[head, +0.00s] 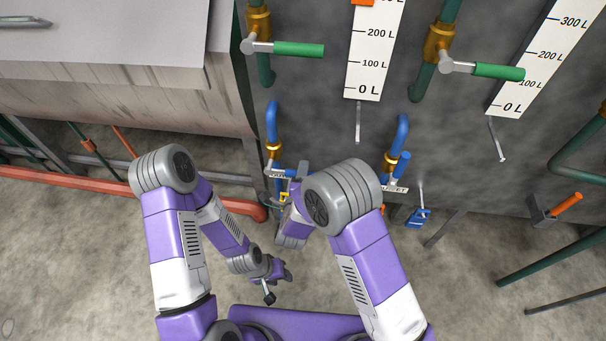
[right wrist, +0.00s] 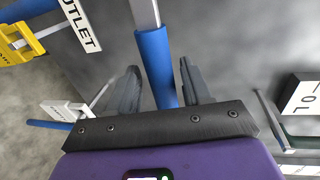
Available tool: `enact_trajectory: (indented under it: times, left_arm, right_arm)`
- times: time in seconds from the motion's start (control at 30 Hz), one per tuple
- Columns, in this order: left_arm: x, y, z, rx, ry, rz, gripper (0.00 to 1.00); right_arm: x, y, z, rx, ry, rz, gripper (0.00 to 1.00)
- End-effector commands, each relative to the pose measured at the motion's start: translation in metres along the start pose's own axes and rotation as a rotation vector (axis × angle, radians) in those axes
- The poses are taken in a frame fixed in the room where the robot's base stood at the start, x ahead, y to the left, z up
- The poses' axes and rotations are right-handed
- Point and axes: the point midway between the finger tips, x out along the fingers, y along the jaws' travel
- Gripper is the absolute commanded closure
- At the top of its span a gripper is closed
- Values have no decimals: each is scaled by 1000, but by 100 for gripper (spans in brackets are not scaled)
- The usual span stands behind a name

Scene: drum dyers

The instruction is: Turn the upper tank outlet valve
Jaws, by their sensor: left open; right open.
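In the right wrist view a blue valve handle (right wrist: 155,62) on a grey lever lies between the two dark fingers of my right gripper (right wrist: 161,84). The fingers are apart, with gaps visible beside the handle. An OUTLET sign (right wrist: 81,22) is at upper left. In the head view my right gripper (head: 301,172) is at the left blue outlet pipe (head: 271,125), and my forearm hides much of that valve. Another blue valve handle (head: 403,165) is at the right blue pipe (head: 401,135). My left gripper (head: 278,272) is open and empty, low over the floor.
A yellow part (right wrist: 14,45) is beside the OUTLET sign. A second blue handle (right wrist: 48,125) with a white tag is lower left. Green-handled valves (head: 298,49) and level scales (head: 372,60) are on the wall above. A red pipe (head: 100,186) runs low at left; floor is clear in front.

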Motion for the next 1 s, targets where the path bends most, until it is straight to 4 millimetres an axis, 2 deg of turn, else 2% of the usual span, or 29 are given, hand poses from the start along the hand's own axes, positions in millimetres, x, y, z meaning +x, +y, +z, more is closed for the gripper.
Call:
enact_trajectory:
  times: [0.17,0.4,0.53,0.7,1.0]
  left_arm:
    - [-3,1,0,0,0,0,57]
    - [-12,4,0,0,0,0,57]
    - [-14,5,1,0,0,0,57]
    - [-15,6,1,0,0,0,57]
    - [-15,5,1,0,0,0,57]
  right_arm:
    - [-11,-1,1,0,-2,1,51]
    - [-52,-1,0,-1,-2,2,51]
    - [-68,-1,1,-1,-2,1,51]
    - [-76,0,0,0,-1,1,51]
    - [-76,0,0,0,-1,0,51]
